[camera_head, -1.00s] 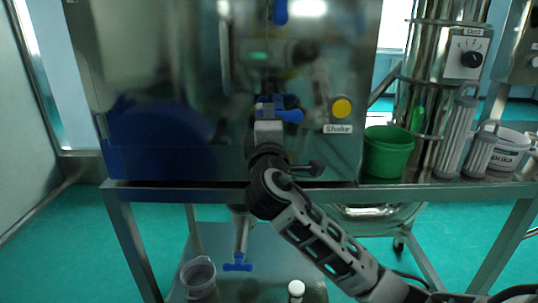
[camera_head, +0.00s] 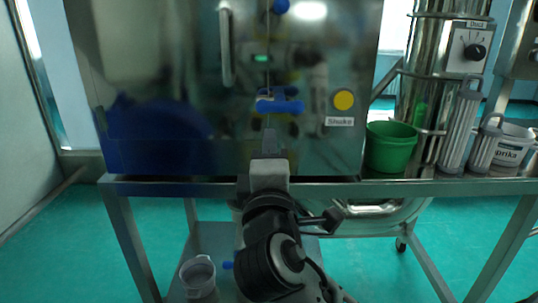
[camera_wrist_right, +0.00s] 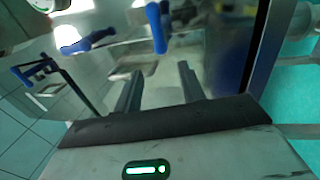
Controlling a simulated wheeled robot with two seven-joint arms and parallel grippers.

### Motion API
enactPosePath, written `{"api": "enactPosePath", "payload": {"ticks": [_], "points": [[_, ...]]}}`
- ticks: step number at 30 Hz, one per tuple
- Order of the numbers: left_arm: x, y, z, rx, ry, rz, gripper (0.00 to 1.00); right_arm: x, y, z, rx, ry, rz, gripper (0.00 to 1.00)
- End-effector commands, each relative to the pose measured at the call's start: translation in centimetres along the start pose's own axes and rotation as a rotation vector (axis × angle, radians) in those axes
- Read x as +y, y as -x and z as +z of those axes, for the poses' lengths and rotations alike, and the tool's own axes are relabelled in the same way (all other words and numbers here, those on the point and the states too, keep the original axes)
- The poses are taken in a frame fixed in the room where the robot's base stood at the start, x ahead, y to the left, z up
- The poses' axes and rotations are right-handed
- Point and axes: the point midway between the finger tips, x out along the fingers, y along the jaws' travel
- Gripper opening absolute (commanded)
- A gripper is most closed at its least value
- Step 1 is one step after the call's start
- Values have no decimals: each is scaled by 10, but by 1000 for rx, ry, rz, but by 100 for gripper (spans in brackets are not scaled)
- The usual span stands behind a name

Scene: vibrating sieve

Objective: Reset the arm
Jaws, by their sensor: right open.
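My right gripper (camera_head: 269,145) is in front of the steel cabinet (camera_head: 310,150), just below its blue valve handle (camera_head: 280,105). The handle lies level across the door, and a gap shows between it and the gripper. In the right wrist view the two fingers of the gripper (camera_wrist_right: 158,80) stand apart with nothing between them. Blue handle shapes show beyond the fingers; I cannot tell which are reflections. My left gripper is not in view.
A yellow button (camera_head: 344,99) is right of the handle. A clear jug (camera_head: 198,275) sits on the lower shelf, left of my arm.

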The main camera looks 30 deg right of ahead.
Motion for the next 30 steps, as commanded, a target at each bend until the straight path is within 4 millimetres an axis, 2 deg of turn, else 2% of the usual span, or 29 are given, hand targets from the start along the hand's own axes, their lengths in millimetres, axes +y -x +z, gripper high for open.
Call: {"api": "enactPosePath", "payload": {"ticks": [8, 11, 14, 17, 18, 20, 21, 24, 27, 30], "points": [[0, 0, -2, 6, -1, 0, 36, -3, 0, -1, 5, -2, -6, 40], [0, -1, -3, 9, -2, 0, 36, -24, 2, -9, 50, -22, -57, 40], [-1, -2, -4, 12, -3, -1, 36, -72, 10, -26, 146, -89, -181, 40], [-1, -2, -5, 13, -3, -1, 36, -139, 35, -44, 252, -224, -375, 40], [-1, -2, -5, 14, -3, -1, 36, -166, 49, -49, 285, -294, -463, 40], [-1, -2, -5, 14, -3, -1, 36, -205, 74, -54, 314, -412, -596, 40], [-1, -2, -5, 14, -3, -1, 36, -229, 93, -54, 320, -497, -687, 40], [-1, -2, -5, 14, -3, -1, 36, -281, 143, -50, 289, -728, -901, 40], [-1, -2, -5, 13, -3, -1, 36, -316, 188, -39, 204, -947, -1067, 40], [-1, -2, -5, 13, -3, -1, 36, -336, 221, -27, 109, -1118, -1169, 40]]}}
